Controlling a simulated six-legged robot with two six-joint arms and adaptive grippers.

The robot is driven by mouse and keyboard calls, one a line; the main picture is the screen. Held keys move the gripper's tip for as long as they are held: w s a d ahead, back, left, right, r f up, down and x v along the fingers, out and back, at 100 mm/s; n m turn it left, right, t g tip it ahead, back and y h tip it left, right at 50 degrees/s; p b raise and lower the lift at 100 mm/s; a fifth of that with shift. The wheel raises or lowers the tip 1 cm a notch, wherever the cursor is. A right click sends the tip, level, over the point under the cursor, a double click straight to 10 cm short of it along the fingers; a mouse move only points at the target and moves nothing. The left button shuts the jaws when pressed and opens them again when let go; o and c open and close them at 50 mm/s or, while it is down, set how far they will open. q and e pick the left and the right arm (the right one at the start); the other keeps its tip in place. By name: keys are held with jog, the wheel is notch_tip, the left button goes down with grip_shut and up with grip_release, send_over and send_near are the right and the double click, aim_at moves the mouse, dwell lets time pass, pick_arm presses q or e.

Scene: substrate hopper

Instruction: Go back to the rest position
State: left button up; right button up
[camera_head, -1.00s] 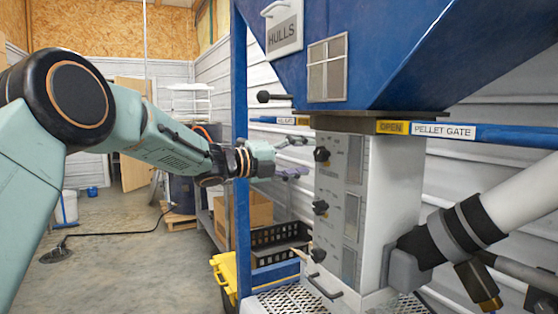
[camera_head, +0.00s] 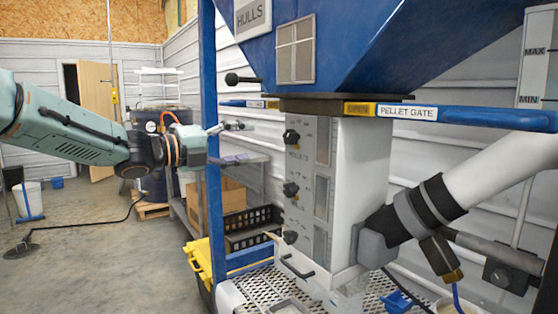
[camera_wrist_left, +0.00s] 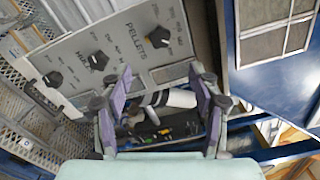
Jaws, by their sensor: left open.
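My left gripper (camera_head: 232,144) reaches in from the left and is open, its fingers beside the blue upright post (camera_head: 211,200). In the left wrist view the two purple-grey fingers (camera_wrist_left: 162,92) are spread apart with nothing held between them. The white control box (camera_wrist_left: 120,50) with black knobs and PELLETS and HULLS lettering shows beyond them, tilted. In the head view this box (camera_head: 355,180) stands to the right of the gripper, under the blue hopper (camera_head: 390,50). My right gripper is not in view.
A blue bar with a yellow OPEN label and a PELLET GATE label (camera_head: 405,112) crosses the hopper's outlet. A white pipe (camera_head: 490,175) joins the box at lower right. A black crate (camera_head: 250,225) and cardboard box (camera_head: 230,195) sit behind the post.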

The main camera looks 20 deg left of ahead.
pick_arm(q)
jog(key=s+d+f+n+g+y, duration=0.1)
jog(key=s+d+f+n+y, duration=0.15)
jog(key=f+n, duration=0.8)
jog(key=s+d+f+n+g+y, duration=0.1)
jog(key=s+d+f+n+y, duration=0.2)
jog(key=f+n, duration=0.7)
jog(key=s+d+f+n+g+y, duration=0.15)
jog(key=s+f+n, duration=0.4)
jog(key=f, duration=0.95)
jog(key=s+f+n+g+y, duration=0.1)
jog(key=s+f+g, duration=0.2)
jog(key=s+f, duration=0.4)
jog(key=s+f+n+g+y+b, duration=0.1)
jog(key=s+f+g, duration=0.3)
jog(key=s, duration=1.3)
jog(key=s+f+n+g+y+b, duration=0.1)
jog(key=s+f+g+y, duration=0.1)
jog(key=s+f, duration=0.9)
jog(key=shift+s+a+f+n+g, duration=0.15)
jog(key=shift+s+f+n+g, duration=0.25)
jog(key=shift+g, duration=0.45)
